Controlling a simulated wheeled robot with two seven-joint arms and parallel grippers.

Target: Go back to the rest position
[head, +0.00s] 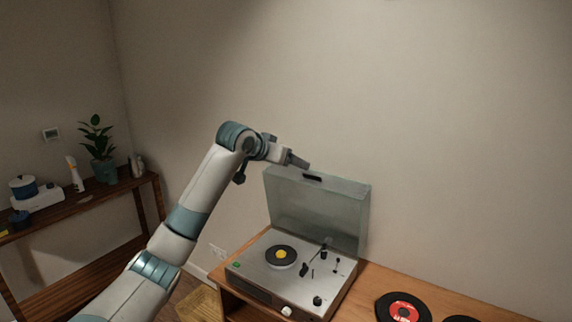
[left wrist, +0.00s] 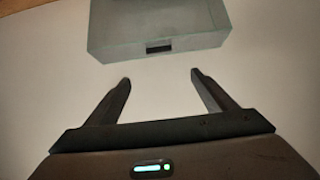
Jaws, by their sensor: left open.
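My left arm reaches in from the left in the head view, and its left gripper (head: 299,161) is above and beside the top edge of the turntable's raised lid (head: 318,208). In the left wrist view the left gripper (left wrist: 160,84) has its two fingers wide apart with nothing between them. The lid (left wrist: 115,40) with its dark handle slot is just beyond the fingertips, apart from them in that picture. The turntable (head: 258,265) stands on a wooden cabinet with its lid up and a small yellow-labelled record (head: 281,256) on the platter. My right gripper is not in view.
A record with a red label (head: 403,309) lies on the wooden cabinet (head: 372,284) right of the turntable, with part of another dark record (head: 460,318) beside it. A wooden shelf (head: 112,190) at left holds a potted plant (head: 100,150) and small items.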

